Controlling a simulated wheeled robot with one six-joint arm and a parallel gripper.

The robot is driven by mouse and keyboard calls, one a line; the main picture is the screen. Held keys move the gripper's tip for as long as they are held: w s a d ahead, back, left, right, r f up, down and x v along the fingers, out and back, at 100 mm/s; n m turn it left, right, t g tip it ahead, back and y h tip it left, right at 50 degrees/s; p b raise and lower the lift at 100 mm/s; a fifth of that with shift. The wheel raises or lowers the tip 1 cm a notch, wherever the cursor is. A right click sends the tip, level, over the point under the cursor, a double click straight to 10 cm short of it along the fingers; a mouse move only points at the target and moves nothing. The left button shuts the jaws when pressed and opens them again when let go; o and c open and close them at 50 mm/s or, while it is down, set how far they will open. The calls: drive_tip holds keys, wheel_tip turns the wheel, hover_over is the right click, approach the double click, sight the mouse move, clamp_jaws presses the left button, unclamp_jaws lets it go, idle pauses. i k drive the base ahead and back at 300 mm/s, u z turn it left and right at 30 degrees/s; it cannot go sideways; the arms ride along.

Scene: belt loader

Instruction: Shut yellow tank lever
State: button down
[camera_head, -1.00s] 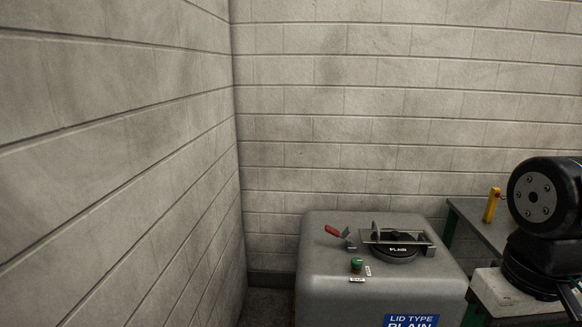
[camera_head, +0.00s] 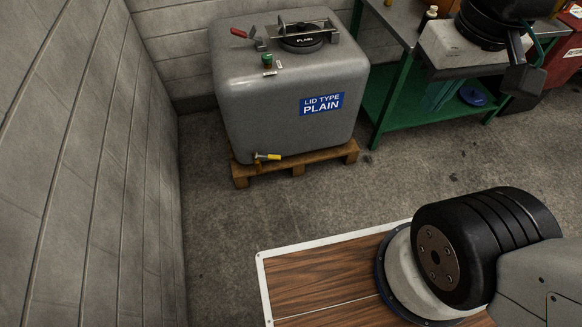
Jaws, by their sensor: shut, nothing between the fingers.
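The grey tank (camera_head: 235,95) stands on a wooden pallet at the upper middle. A small valve with a yellow lever (camera_head: 268,156) sits at the bottom of its front face. The lever lies roughly level and points to the right. It is too small to tell the valve's state. My gripper (camera_head: 522,82) is at the upper right, in front of the green bench, well to the right of the tank and apart from the lever. It shows dark and partly cut off, and the fingertips are hard to make out. It appears shut and empty.
The tank top holds a black lid, a red-handled clamp (camera_head: 239,33) and a green cap (camera_head: 267,61). A green bench (camera_head: 383,90) stands close on the right. A block wall (camera_head: 90,180) runs along the left. The floor (camera_head: 230,215) before the tank is clear.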

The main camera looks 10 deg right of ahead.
sight(270, 158)
drive_tip(key=z, duration=0.45)
drive_tip(key=k, duration=1)
drive_tip(key=u, duration=0.25)
drive_tip(key=i, duration=0.6)
drive_tip(key=u, duration=0.65)
drive_tip(key=i, duration=0.95)
drive_tip(key=z, duration=0.35)
